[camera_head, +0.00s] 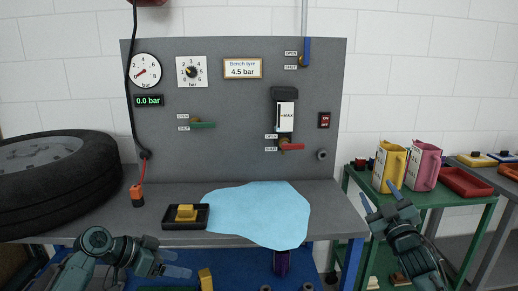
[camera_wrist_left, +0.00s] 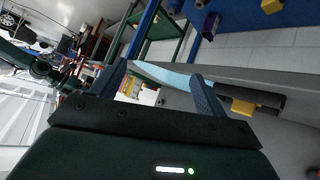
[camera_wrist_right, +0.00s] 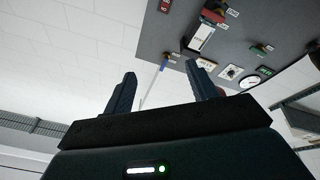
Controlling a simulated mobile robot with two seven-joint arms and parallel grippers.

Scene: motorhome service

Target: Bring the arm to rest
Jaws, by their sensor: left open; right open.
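My left gripper (camera_head: 176,264) is open and empty, low in front of the bench's front edge, below the black tray. In the left wrist view its two fingers (camera_wrist_left: 160,85) stand apart with nothing between them. My right gripper (camera_head: 384,203) is open and empty, in front of the green trolley at the right, with its fingers pointing up and left. In the right wrist view its fingers (camera_wrist_right: 165,92) are apart, with white wall behind them.
The grey bench (camera_head: 340,213) carries a light blue puddle-shaped sheet (camera_head: 258,212) and a black tray (camera_head: 168,222) with a yellow block. A tyre (camera_head: 60,185) lies at the left. A gauge panel (camera_head: 235,110) stands behind. Yellow (camera_head: 391,167) and pink (camera_head: 424,165) jugs stand on the green trolley (camera_head: 455,197).

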